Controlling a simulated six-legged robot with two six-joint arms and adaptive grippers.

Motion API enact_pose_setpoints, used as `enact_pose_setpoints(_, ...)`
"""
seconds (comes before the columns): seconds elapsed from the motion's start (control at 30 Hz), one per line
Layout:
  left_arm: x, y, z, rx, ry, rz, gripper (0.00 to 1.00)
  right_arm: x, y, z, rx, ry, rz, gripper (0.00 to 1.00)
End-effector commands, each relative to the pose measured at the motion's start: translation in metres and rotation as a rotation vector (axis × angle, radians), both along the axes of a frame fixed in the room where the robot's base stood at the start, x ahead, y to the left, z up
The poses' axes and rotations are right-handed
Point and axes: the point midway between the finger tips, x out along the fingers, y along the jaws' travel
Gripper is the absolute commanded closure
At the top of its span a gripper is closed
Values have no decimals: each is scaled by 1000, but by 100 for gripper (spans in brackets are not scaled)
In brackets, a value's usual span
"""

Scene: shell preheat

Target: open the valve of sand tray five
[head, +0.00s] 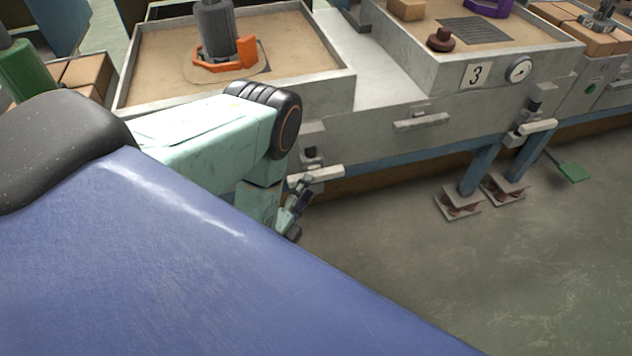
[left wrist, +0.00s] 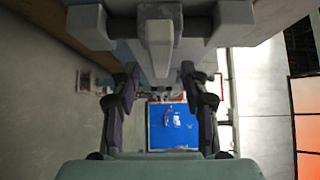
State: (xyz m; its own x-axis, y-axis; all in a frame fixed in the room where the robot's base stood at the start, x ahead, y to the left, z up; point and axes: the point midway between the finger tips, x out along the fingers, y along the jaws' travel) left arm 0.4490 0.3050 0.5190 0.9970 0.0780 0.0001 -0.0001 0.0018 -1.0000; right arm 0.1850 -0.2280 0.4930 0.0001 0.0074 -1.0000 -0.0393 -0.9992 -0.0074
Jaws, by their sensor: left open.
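A sand tray (head: 342,93) stands at the upper left; its number is hidden or out of sight. A valve with a pale lever (head: 318,174) sits low on its front face, beside my arm. My left gripper (head: 297,210) is just below the lever's left end, partly hidden by my own arm. In the left wrist view the left gripper (left wrist: 160,88) is open, with its two dark fingers apart. A pale grey lever (left wrist: 160,48) shows above and between the fingers, and nothing is clasped. Whether the fingers touch it I cannot tell. My right gripper is out of view.
Another sand tray, with a number 3 plate (head: 477,76) and a gauge (head: 519,70), stands to the right, with its own valve lever (head: 537,126). Blue legs on pale feet (head: 460,203) and a green pedal (head: 574,172) are below. The floor in front is clear.

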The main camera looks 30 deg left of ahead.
Motion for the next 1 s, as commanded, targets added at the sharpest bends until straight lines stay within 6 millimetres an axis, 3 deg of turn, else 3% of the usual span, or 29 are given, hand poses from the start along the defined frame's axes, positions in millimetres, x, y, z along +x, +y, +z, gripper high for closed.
enact_pose_setpoints(0.13, 5, 0, -2, -1, -1, 2, 55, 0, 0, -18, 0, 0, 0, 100)
enact_pose_setpoints(0.3, 33, 3, 0, -1, -5, 1, 55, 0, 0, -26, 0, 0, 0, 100)
enact_pose_setpoints(0.5, 52, 4, 0, -1, -2, 1, 55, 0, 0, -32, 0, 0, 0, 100)
enact_pose_setpoints(0.83, 56, 4, 1, -2, 0, 1, 55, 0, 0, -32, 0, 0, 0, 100)
enact_pose_setpoints(1.0, 56, 4, 1, -2, 0, 1, 67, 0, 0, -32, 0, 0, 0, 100)
